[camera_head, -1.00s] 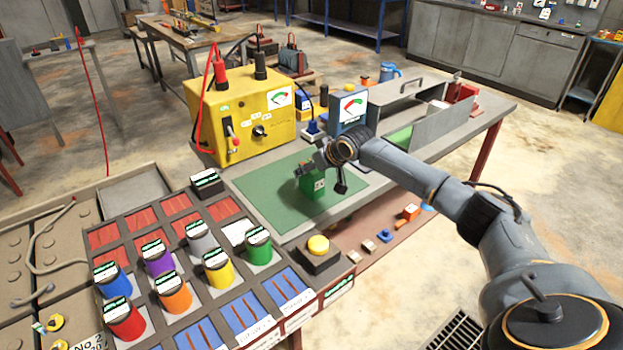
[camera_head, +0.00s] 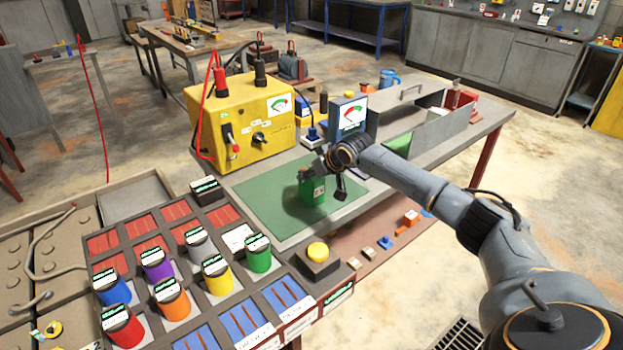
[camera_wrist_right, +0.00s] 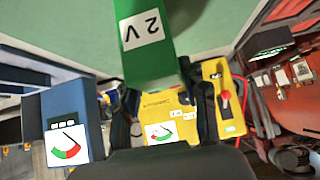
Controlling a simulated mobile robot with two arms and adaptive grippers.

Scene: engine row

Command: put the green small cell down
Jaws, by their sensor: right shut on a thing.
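The green small cell (camera_head: 312,190) is a green block at the green mat (camera_head: 262,197) on the bench. In the right wrist view the cell (camera_wrist_right: 146,50) shows a white "2 V" label and stands against the mat (camera_wrist_right: 215,25). My right gripper (camera_head: 318,170) is shut on the cell from above and behind. I cannot tell whether the cell's bottom touches the mat. My left gripper is not in view.
A yellow tester (camera_head: 240,120) with red and black leads stands behind the mat. A blue meter (camera_head: 347,117) stands to its right. A rack (camera_head: 190,300) of several coloured cylinders is in front, with a yellow button (camera_head: 318,251) beside it. Bare mat lies around the cell.

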